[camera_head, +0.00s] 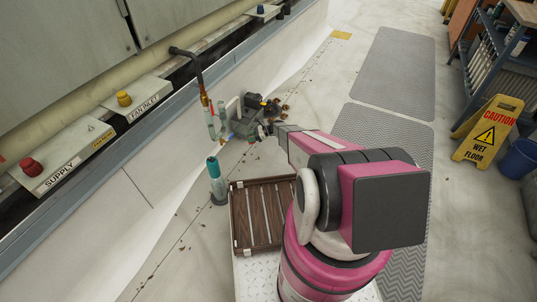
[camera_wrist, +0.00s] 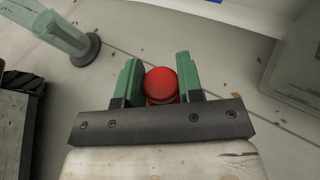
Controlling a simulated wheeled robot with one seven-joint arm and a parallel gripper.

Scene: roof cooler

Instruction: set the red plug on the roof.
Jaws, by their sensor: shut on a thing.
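My gripper (camera_wrist: 157,78) has two green fingers in the wrist view, shut on a rounded red plug (camera_wrist: 160,83) between them. The plug's lower part is hidden behind the dark gripper bar. That surface, with scattered dry leaves, also lies below the plug in the wrist view (camera_wrist: 140,30). I cannot tell whether the plug touches it.
A teal cylinder on a dark base (camera_head: 216,182) stands near a brown slatted tray (camera_head: 262,212). A red knob (camera_head: 32,166) sits at SUPPLY and a yellow one (camera_head: 124,98) at FAN INLET. A dark pipe (camera_head: 190,60) hangs near my gripper. A wet floor sign (camera_head: 487,130) stands right.

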